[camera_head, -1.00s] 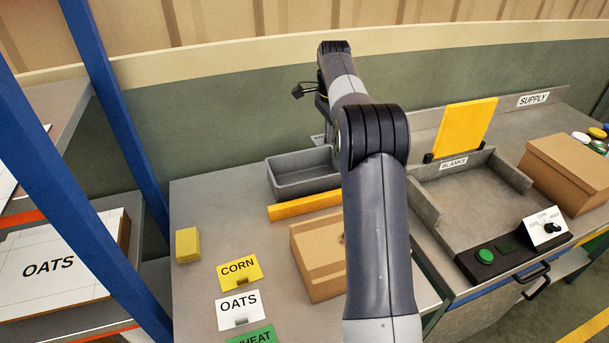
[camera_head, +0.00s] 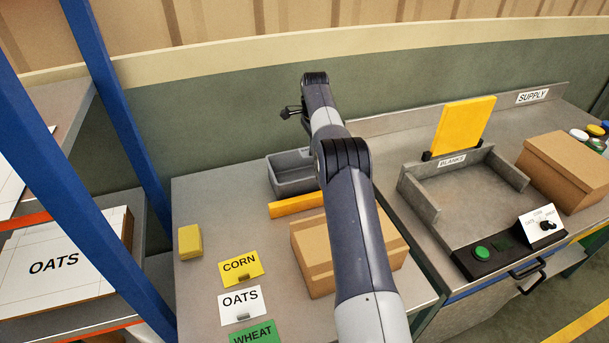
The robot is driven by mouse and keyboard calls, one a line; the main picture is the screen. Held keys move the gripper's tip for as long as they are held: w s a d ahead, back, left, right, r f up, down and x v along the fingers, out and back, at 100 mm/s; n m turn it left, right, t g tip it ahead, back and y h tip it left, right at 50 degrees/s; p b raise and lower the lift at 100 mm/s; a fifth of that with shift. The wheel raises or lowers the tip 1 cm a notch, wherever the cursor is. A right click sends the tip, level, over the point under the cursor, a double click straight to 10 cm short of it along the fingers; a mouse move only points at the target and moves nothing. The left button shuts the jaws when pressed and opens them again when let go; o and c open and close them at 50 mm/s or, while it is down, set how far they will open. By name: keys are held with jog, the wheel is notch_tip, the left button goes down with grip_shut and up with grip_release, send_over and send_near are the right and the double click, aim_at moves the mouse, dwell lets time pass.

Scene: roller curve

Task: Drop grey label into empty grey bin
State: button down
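The empty-looking grey bin (camera_head: 284,188) stands at the back of the left table. My arm covers its right side, so part of its inside is hidden. No grey label can be made out in view. My gripper is hidden behind my own arm, which reaches over the table's back near the bin. Its fingers and anything in them do not show.
A yellow bar (camera_head: 296,205) lies in front of the bin, and a cardboard box (camera_head: 312,255) is nearer. CORN (camera_head: 240,267), OATS (camera_head: 240,305) and WHEAT (camera_head: 254,333) cards lie at the front. A yellow block (camera_head: 189,242) sits left. A grey BLANKS tray (camera_head: 465,190) is right.

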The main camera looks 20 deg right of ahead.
jog(key=shift+f, duration=1.5)
jog(key=c, duration=1.6)
grip_release()
jog(key=shift+o, duration=0.2)
notch_tip(320, 180, up, 8)
jog(key=shift+s+f, duration=0.1)
jog(key=shift+f, duration=0.1)
jog(key=shift+f, duration=0.1)
